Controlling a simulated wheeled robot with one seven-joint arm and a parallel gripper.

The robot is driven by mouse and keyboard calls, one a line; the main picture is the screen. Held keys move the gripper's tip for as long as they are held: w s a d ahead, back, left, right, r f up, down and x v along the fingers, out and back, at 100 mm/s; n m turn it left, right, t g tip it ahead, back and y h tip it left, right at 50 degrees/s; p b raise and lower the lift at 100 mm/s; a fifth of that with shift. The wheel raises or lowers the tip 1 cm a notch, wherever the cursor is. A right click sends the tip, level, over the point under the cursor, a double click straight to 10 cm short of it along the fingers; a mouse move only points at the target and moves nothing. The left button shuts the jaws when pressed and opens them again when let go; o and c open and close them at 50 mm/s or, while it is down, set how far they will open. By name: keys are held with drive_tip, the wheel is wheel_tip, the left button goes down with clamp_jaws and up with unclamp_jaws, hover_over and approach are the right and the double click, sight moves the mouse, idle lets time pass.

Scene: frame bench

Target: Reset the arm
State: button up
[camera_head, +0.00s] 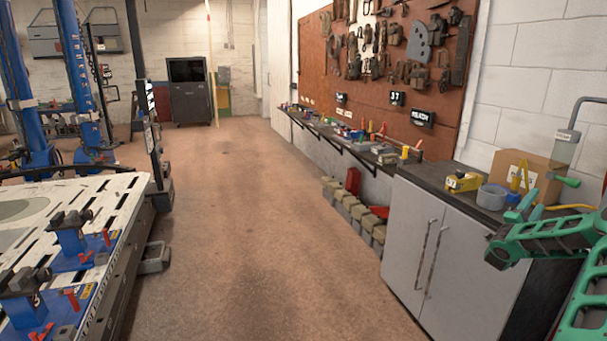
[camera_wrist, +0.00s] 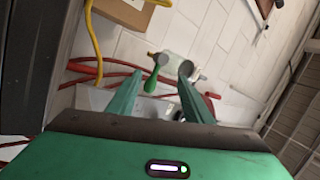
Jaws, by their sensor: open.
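My gripper (camera_wrist: 161,76) shows in the wrist view with its two green fingers apart and nothing between them that it holds. Beyond the fingertips, a clear container with a green handle (camera_wrist: 151,84) shows near a pale tiled wall. In the head view my green arm reaches in from the right edge, beside and in front of the workbench cabinet. The task names no object to handle.
Red and yellow cables (camera_wrist: 92,40) run near my gripper. A slotted table (camera_head: 110,200) stands left; the floor (camera_head: 245,200) between is clear.

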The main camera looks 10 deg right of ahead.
drive_tip(key=w+a+r+n+t+y, duration=0.2)
drive_tip(key=w+a+n+t+y, duration=0.2)
drive_tip(key=w+a+n+y, duration=0.55)
drive_tip(key=s+a+n+g+y, duration=0.2)
drive_tip(key=s+a+n+y, duration=0.15)
drive_tip(key=a, duration=0.85)
drive_tip(key=s+a+n+g+y, duration=0.2)
drive_tip(key=s+a+g+y, duration=0.1)
drive_tip(key=s+a, duration=0.7)
drive_tip(key=s+a+f+n+g+y, duration=0.1)
drive_tip(key=s+a+n+g+y, duration=0.2)
drive_tip(key=s+a, duration=0.8)
drive_tip(key=s+a+f+n+g+y, duration=0.1)
drive_tip(key=s+a+g, duration=0.3)
drive_tip(key=s+a, duration=0.6)
drive_tip(key=s+n+y, duration=0.1)
drive_tip(key=s, duration=1.2)
drive_tip(key=shift+s+a+f+n+g+y, duration=0.2)
drive_tip(key=shift+a+n+g+y, duration=0.1)
drive_tip(key=shift+n+g+y, duration=0.1)
drive_tip(key=c, duration=0.4)
drive_tip(key=shift+d, duration=0.15)
